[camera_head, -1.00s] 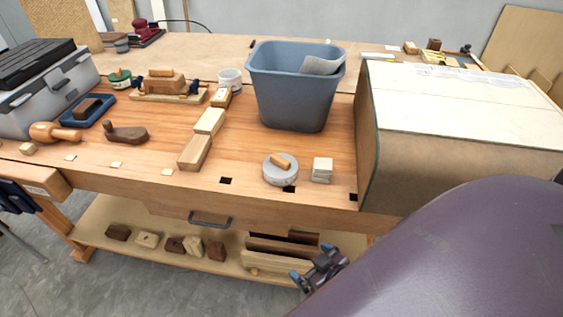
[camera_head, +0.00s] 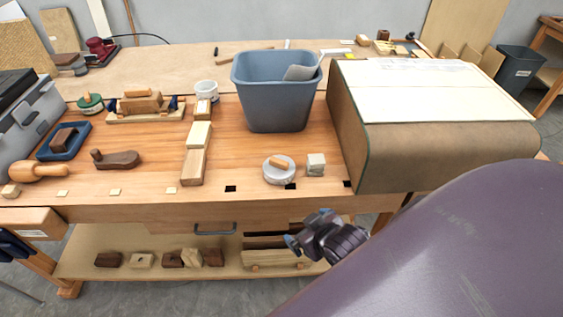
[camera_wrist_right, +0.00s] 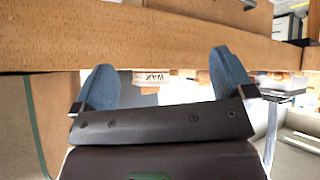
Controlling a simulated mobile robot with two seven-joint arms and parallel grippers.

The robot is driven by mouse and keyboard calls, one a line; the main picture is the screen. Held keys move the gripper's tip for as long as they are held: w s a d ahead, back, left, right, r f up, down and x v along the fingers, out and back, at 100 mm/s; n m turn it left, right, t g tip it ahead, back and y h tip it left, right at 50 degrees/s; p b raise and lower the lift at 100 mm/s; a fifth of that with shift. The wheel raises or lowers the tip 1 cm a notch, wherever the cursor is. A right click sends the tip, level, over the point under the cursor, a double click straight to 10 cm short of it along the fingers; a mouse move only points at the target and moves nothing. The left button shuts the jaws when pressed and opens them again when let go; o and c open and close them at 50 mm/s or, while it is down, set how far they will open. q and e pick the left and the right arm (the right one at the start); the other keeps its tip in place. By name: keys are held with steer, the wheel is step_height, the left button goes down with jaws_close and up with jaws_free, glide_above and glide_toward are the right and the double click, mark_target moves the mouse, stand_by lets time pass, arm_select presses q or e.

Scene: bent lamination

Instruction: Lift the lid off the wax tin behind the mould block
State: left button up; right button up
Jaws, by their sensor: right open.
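In the wrist view a small WAX label (camera_wrist_right: 150,78) shows between the fingers, partly hidden. The large brown block with a rounded edge (camera_head: 430,160), apparently the mould block, stands right of the tin. My right gripper (camera_head: 306,228) is open and empty, in front of the bench edge and nearer me than the tin; its spread blue fingers also show in the wrist view (camera_wrist_right: 165,82). My left gripper is out of view.
A small pale cube (camera_head: 316,165) sits between tin and block. A blue-grey bin (camera_head: 277,105) stands behind the tin. Wooden blocks (camera_head: 194,160) lie to the left. The bench's front edge (camera_head: 150,208) and lower shelf (camera_head: 85,262) are close to my right arm.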

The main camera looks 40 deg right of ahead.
steer(key=w+a+r+n+t+y+p, duration=0.1)
steer(key=w+a+r+t, duration=0.2)
steer(key=r, duration=0.5)
steer(key=w+a+r+n+t+y+p, duration=0.1)
steer(key=w+r+n+t, duration=0.1)
steer(key=w+r+t, duration=0.4)
steer(key=w+a+r+n+t+y+p, duration=0.1)
steer(key=w+a+r, duration=0.25)
steer(key=r, duration=0.55)
steer(key=a+r+n+g+y, duration=0.1)
steer(key=a+r+n+y, duration=0.4)
steer(key=a+n+y, duration=0.4)
steer(key=n+g+h, duration=1)
steer(key=g+h, duration=0.2)
steer(key=g, duration=0.5)
glide_toward(279, 161)
steer(key=f, duration=0.3)
steer(key=f+p, duration=0.1)
steer(key=f, duration=0.1)
steer(key=shift+w+d, duration=0.1)
steer(key=shift+w, duration=0.3)
steer(key=shift+w+d+f+p, duration=0.15)
steer(key=shift+f+p, duration=0.1)
steer(key=shift+f, duration=0.65)
steer(key=shift+s+d+f+p, duration=0.1)
steer(key=shift+d+f+p, duration=0.1)
steer(key=shift+f, duration=0.65)
steer(key=shift+w+d+f+p, duration=0.1)
steer(key=shift+f+p, duration=0.15)
steer(key=shift+f, duration=0.65)
